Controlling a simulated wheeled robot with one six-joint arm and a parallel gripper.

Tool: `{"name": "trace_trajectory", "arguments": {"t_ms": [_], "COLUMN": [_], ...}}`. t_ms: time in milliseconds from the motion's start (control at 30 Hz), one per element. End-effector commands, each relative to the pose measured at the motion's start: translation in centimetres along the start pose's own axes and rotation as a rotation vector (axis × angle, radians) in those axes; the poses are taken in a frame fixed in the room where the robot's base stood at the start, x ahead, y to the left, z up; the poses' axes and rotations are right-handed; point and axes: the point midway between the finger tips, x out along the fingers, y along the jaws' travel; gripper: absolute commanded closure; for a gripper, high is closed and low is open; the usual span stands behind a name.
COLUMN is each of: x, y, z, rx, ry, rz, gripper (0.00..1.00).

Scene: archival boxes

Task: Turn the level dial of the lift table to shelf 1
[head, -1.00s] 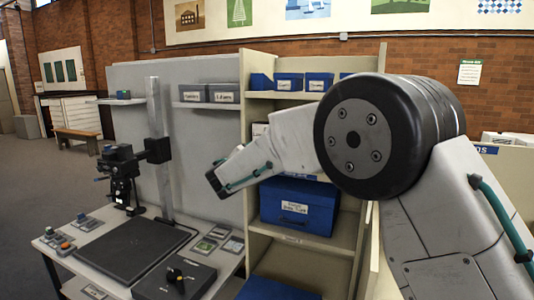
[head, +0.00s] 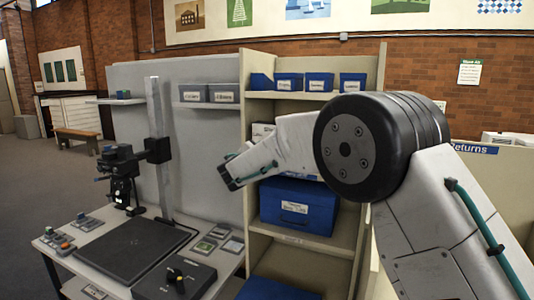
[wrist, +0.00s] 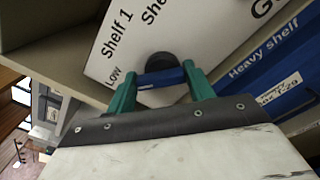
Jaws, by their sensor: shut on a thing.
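In the wrist view the level dial shows as a black round knob (wrist: 161,61) with a blue grip bar (wrist: 160,79) across it. It is on a white panel (wrist: 110,68) printed "Shelf 1", "LOW" and a second, cut-off "She…" label. The "Shelf 1" label lies up and left of the knob. My gripper (wrist: 160,76) has its green fingers at the two ends of the blue bar and is shut on it. The fingers and the bar hide part of the knob, and I cannot read a pointer. In the head view the dial and fingertips cannot be made out.
A blue "Heavy shelf" surface (wrist: 265,65) is close on the right in the wrist view. In the head view a shelf unit holds a large blue box (head: 298,206). A copy stand (head: 155,130) with its table is at left. Open floor (head: 40,190) lies further left.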

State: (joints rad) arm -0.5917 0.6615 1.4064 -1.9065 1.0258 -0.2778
Motion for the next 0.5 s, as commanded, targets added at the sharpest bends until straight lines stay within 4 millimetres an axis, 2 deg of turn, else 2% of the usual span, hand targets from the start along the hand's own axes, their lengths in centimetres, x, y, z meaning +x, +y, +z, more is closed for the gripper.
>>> {"name": "trace_trajectory", "arguments": {"t_ms": [267,500], "x": [-0.05,-0.06], "y": [-0.06,-0.14], "z": [-0.03,0.0], "rx": [0.077,0.251], "ry": [0.001,0.001], "rz": [-0.001,-0.001], "gripper": [0.7,0.7]}}
